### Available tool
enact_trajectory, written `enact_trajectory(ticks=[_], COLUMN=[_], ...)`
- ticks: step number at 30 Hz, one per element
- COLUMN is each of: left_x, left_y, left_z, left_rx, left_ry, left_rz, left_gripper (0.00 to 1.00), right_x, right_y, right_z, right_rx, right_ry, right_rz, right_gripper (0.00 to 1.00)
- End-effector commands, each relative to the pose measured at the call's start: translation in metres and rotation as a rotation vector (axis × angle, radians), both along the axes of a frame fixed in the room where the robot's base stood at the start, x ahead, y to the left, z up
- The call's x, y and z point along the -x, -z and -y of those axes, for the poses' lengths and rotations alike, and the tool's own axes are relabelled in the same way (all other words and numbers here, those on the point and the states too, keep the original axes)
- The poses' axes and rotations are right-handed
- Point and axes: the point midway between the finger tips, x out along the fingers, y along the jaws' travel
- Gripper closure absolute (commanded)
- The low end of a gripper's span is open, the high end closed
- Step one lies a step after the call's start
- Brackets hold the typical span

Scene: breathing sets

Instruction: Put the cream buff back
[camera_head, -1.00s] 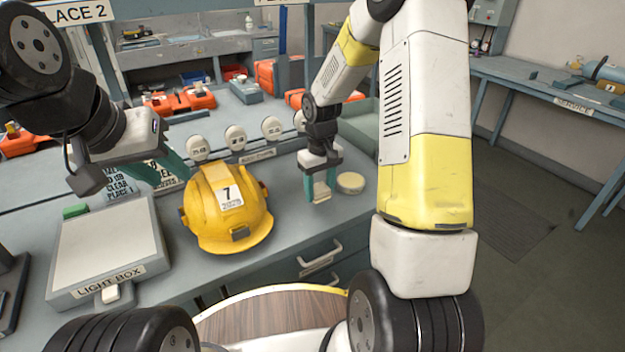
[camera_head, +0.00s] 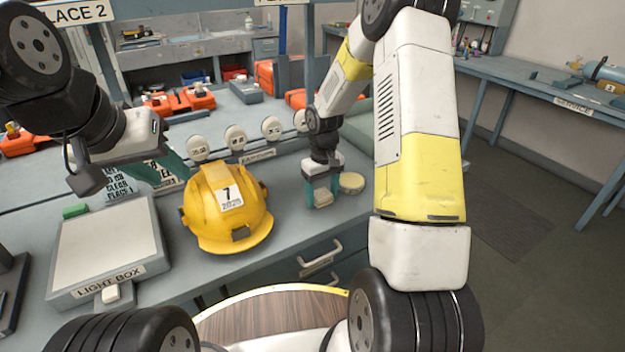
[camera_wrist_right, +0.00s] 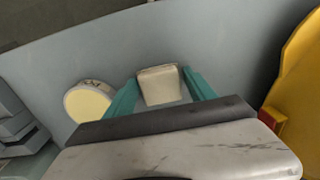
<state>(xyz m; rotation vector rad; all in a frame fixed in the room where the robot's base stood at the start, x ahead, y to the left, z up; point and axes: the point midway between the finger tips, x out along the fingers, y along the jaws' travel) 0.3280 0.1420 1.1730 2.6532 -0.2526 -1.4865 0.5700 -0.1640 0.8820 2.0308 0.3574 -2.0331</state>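A small cream block (camera_head: 323,197), which I take to be the cream buff, lies on the grey bench to the right of the yellow helmet. My right gripper (camera_head: 321,196) points down over it with teal fingers apart. In the right wrist view the block (camera_wrist_right: 160,86) sits between the fingertips (camera_wrist_right: 160,82), with a narrow gap on each side. A round cream disc (camera_head: 351,182) lies just right of the gripper; it also shows in the right wrist view (camera_wrist_right: 88,101). My left gripper (camera_head: 162,171) is open and empty above the bench, left of the helmet.
The yellow helmet (camera_head: 226,208) stands close left of my right gripper. A light box (camera_head: 108,245) lies at the left. A row of round white discs (camera_head: 235,137) stands behind the helmet over a label strip. Bare bench lies in front of the right gripper.

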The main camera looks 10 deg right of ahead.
Motion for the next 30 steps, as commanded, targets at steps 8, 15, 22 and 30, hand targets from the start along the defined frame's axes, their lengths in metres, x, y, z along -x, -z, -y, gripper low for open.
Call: enact_trajectory(ticks=[8,15,22,30], left_x=[0.0,0.0,0.0,0.0], left_y=[0.0,0.0,0.0,0.0], left_z=[0.0,0.0,0.0,0.0], left_rx=[0.0,0.0,0.0,0.0], left_ry=[0.0,0.0,0.0,0.0], left_rz=[0.0,0.0,0.0,0.0], left_gripper=[0.64,0.64,0.64,0.64], right_x=[0.0,-0.001,-0.001,-0.001], right_y=[0.0,-0.017,-0.066,-0.112], right_z=[0.0,0.0,0.0,0.0], right_rx=[0.0,0.0,0.0,0.0], right_ry=[0.0,0.002,0.002,0.0], right_rz=[0.0,0.004,0.006,0.003], right_gripper=[0.28,0.28,0.28,0.28])
